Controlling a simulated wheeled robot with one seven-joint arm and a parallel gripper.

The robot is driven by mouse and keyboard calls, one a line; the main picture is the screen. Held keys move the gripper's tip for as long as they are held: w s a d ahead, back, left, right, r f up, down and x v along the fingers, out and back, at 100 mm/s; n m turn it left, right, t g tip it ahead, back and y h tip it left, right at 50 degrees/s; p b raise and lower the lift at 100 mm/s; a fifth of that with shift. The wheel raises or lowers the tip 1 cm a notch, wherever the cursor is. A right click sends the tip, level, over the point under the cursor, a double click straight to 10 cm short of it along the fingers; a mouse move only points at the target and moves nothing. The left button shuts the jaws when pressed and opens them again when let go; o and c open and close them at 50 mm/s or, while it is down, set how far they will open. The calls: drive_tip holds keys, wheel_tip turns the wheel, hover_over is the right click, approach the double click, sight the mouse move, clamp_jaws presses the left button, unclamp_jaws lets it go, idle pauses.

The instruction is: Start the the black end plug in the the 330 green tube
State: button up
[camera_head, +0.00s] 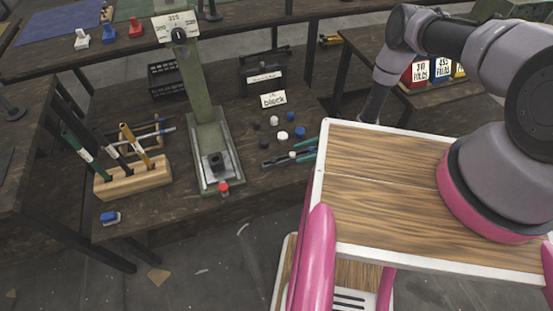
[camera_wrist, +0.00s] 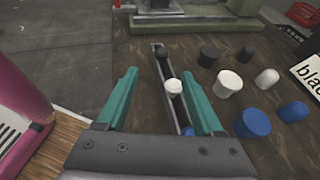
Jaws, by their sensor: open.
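Two black end plugs stand on the dark bench in the wrist view, a nearer one (camera_wrist: 209,55) and a farther one (camera_wrist: 245,53). In the head view, dark plugs show near the press (camera_head: 265,143). My gripper (camera_wrist: 160,73) is open with teal fingers, low over the bench and to the left of those plugs. Between its fingers lies a narrow grey channel with a white plug (camera_wrist: 174,86) and a black piece (camera_wrist: 161,51). In the head view my gripper (camera_head: 270,160) is right of the press. A green tube (camera_head: 76,145) leans in the wooden rack (camera_head: 133,178); its label is unreadable.
The green rivet press (camera_head: 198,100) stands between rack and gripper. White (camera_wrist: 228,83) and blue (camera_wrist: 253,123) plugs stand right of my gripper, by a "black" sign (camera_head: 273,99). A red-capped piece (camera_head: 223,187) and a blue piece (camera_head: 110,218) lie near the bench's front edge.

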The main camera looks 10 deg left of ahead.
sight(275, 159)
drive_tip(key=x, duration=0.9)
drive_tip(key=shift+a+r, duration=0.1)
drive_tip(key=shift+a, duration=0.15)
clamp_jaws()
